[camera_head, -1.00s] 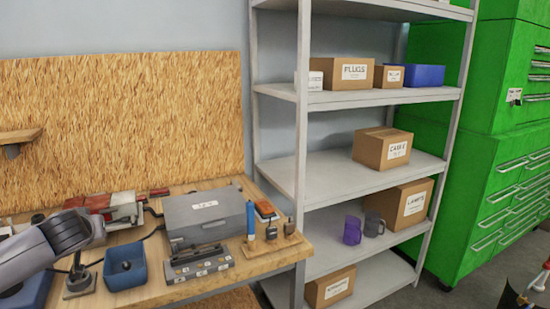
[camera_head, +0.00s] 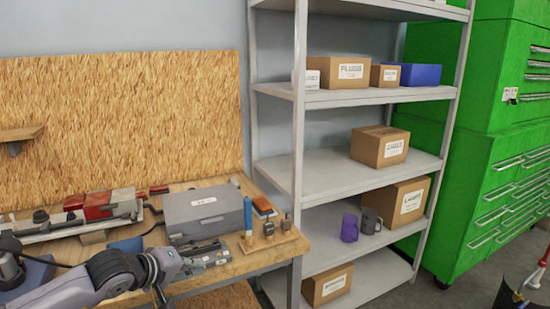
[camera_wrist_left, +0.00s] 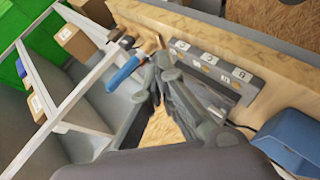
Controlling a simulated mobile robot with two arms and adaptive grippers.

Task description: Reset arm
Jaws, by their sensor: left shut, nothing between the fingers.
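My left arm comes in from the lower left in the head view. Its gripper (camera_head: 208,254) reaches over the front of the workbench (camera_head: 285,247), in front of the grey case (camera_head: 205,212). The gripper is shut and empty. In the left wrist view the gripper fingers (camera_wrist_left: 165,90) are together near the bench edge. The labelled grey holder (camera_wrist_left: 215,68) and a blue-handled tool (camera_wrist_left: 124,73) show beyond them. In the head view the gripper covers most of that holder. My right gripper is not in view.
The blue-handled tool (camera_head: 248,220) stands upright at the bench's right part. A blue bin (camera_head: 126,246) is partly hidden behind my arm. A grey shelf unit (camera_head: 300,150) with boxes and two mugs stands right of the bench. A green cabinet (camera_head: 500,130) is at far right.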

